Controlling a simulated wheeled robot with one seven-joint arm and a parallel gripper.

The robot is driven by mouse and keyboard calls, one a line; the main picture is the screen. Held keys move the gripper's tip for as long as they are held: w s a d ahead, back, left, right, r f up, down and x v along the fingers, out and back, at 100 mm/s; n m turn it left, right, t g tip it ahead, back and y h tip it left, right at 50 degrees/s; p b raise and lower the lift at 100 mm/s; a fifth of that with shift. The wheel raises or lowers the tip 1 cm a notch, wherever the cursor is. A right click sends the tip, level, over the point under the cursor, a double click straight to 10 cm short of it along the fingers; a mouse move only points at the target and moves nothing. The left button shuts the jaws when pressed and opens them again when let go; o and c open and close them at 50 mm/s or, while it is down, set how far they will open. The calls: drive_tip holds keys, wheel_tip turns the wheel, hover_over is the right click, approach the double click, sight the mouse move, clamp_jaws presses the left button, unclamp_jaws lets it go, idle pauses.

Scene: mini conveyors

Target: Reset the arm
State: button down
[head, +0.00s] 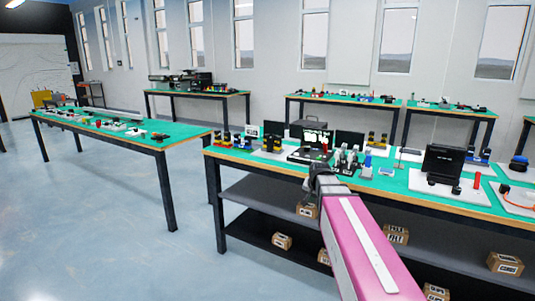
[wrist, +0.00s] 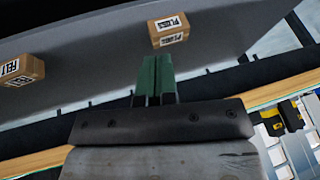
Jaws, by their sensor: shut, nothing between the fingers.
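My pink arm (head: 365,250) reaches from the lower right of the head view toward the front edge of the near green-topped table (head: 232,156). My gripper (head: 318,172) is at its far end, in front of the tabletop items; its fingers are too small to make out there. In the wrist view my gripper (wrist: 157,80) shows two green fingers side by side, shut with nothing between them. They point toward the shelf (wrist: 80,70) under the table, apart from the labelled boxes.
Under the table, small cardboard boxes (head: 282,241) sit on dark shelves; two show in the wrist view, one at the upper middle (wrist: 169,30), one at left (wrist: 21,69). Screens (head: 349,140) and small devices crowd the tabletop. A second table (head: 150,140) stands left, with open floor (head: 110,220) between.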

drive_tip(key=s+f+n+g, duration=0.4)
drive_tip(key=s+f+g, duration=0.1)
drive_tip(key=s+f, duration=1.2)
drive_tip(key=s, duration=0.3)
drive_tip(key=shift+s+h, duration=0.3)
drive_tip(key=shift+s, duration=0.05)
